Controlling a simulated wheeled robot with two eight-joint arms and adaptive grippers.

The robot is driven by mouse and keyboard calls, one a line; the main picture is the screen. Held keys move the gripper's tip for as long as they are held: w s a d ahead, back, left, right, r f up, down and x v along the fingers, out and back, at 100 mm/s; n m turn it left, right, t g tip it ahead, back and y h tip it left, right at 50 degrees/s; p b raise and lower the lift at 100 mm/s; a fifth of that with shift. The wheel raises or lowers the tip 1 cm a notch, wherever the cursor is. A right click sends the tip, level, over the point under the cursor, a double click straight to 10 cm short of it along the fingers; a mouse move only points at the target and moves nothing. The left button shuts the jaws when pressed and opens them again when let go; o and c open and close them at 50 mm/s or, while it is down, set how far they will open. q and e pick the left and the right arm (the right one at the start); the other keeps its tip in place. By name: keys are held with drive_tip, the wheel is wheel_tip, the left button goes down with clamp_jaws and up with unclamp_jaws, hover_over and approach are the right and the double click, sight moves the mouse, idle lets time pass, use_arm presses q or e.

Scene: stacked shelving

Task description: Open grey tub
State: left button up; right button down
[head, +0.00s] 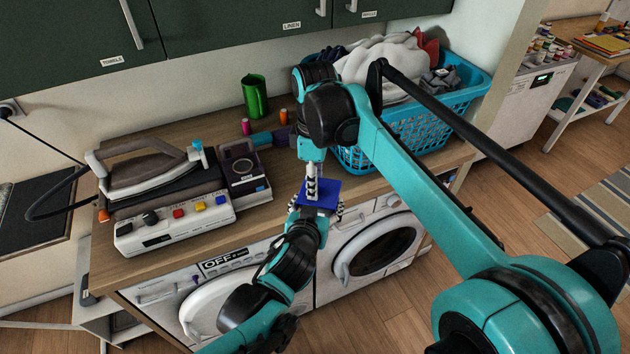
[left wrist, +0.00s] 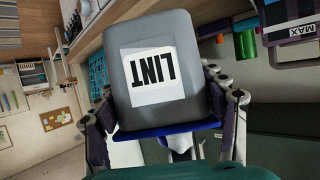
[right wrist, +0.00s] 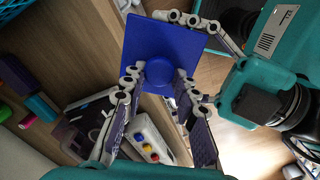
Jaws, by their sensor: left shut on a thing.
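The grey tub (left wrist: 194,70) shows in the left wrist view with a white "LINT" label, upside down in the picture. Its blue lid (head: 327,190) shows in the head view, in front of the counter. My left gripper (left wrist: 172,108) is shut on the tub, with a finger on each side. In the right wrist view the square lid (right wrist: 150,40) has a round blue knob (right wrist: 165,76). My right gripper (right wrist: 160,82) is at the lid, its fingertips on either side of the knob. Whether they press on it is unclear. The tub's body is mostly hidden in the head view.
The wooden counter (head: 300,205) carries an iron (head: 150,170), a control box (head: 175,225), a green cylinder (head: 253,97) and a blue laundry basket (head: 405,130). Washing machines (head: 370,250) stand below. Green cupboards (head: 230,25) hang above.

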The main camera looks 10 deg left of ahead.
drive_tip(key=shift+w+f, duration=0.1)
drive_tip(key=shift+w, duration=0.2)
drive_tip(key=shift+r, duration=0.2)
drive_tip(key=shift+r, duration=0.15)
idle(0.7)
drive_tip(key=shift+r, duration=0.95)
